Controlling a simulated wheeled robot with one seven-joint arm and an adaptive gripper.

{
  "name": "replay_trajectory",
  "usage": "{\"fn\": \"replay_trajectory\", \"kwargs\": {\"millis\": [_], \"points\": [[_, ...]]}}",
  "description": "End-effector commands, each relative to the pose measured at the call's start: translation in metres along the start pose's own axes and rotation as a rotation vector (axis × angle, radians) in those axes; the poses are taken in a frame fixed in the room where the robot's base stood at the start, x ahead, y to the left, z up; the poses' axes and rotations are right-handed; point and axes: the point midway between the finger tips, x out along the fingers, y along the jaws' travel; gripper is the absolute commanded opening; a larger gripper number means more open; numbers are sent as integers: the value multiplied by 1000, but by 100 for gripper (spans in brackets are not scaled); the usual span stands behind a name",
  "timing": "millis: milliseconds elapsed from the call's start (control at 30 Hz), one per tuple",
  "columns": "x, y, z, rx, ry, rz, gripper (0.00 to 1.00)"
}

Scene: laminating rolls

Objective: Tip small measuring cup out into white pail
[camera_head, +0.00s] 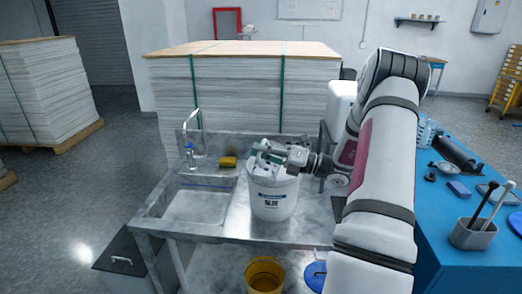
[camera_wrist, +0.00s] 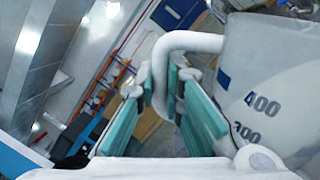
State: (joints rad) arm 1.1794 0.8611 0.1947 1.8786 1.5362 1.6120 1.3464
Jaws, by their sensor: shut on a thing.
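The white pail (camera_head: 273,203) with a dark printed label stands on the metal sink counter. My gripper (camera_head: 268,157) is over the pail's mouth. In the wrist view, my gripper's green pads (camera_wrist: 163,95) are shut on the looped handle of the whitish measuring cup (camera_wrist: 275,70). The cup's side shows the marks 400 and 300, and it hangs beside the fingers, looking tilted in this view. In the head view the cup is too small and too mixed with the gripper to make out clearly. The pail's inside and the cup's contents are hidden.
A sink basin (camera_head: 197,203) with a faucet (camera_head: 193,135) lies left of the pail, with a yellow sponge (camera_head: 228,162) behind. A yellow bucket (camera_head: 264,276) stands lower in front. A blue table (camera_head: 450,235) with tools is at right. Stacked sheets (camera_head: 235,95) stand behind.

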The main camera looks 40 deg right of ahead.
Motion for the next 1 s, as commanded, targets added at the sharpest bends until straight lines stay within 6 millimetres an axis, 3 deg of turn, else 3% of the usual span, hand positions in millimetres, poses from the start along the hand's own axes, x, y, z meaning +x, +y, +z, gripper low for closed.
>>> {"fn": "replay_trajectory", "kwargs": {"millis": [33, 1000], "points": [[-5, -8, -2, 5, -1, -25, 0], [9, -8, 23, 150, -46, -16, 0]]}}
